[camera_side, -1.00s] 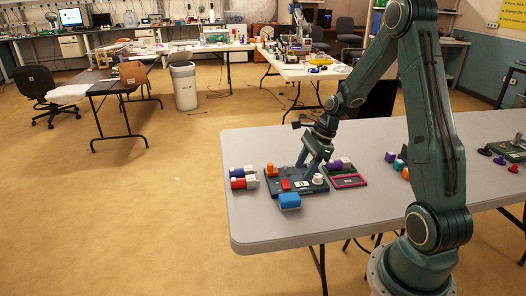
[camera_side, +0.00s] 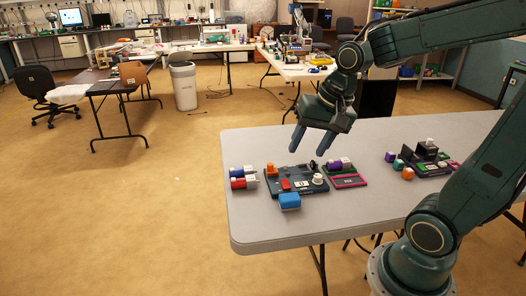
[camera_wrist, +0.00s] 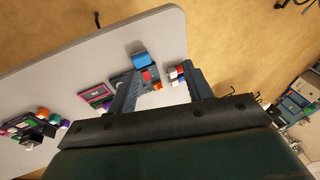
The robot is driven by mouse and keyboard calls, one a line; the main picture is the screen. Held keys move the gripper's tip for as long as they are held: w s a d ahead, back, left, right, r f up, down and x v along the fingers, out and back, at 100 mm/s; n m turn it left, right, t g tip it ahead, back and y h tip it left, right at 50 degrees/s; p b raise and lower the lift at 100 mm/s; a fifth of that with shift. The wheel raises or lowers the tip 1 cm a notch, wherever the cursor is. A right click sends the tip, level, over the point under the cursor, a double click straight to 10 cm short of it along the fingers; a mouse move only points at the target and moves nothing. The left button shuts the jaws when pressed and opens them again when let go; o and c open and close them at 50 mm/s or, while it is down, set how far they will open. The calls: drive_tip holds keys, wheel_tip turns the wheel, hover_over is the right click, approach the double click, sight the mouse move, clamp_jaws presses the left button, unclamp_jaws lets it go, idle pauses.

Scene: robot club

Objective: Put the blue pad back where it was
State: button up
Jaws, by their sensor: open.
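The blue pad (camera_side: 290,201) is a rounded blue block at the front edge of the dark board (camera_side: 312,204) on the grey table. The board also bears an orange piece (camera_side: 271,170), a red piece (camera_side: 286,184), a white knob (camera_side: 318,179) and a small dark upright part (camera_side: 313,165). My gripper (camera_side: 307,152) is open and empty, above the far side of the board. In the wrist view its two fingers (camera_wrist: 162,82) are wide apart.
Red, blue and white cylinders (camera_side: 243,177) lie left of the board. A pink-edged panel (camera_side: 347,181) with purple and white pieces is close on its right. Another dark unit (camera_side: 428,160) and coloured knobs stand further right. The table's front left is clear.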

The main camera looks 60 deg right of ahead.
drive_tip(key=s+a+r+n+t, duration=0.1)
drive_tip(key=s+a+r+n, duration=0.2)
drive_tip(key=s+n, duration=0.6)
drive_tip(key=shift+s+a+r+t, duration=0.2)
drive_tip(key=shift+s+a+t, duration=0.1)
drive_tip(key=shift+a, duration=0.5)
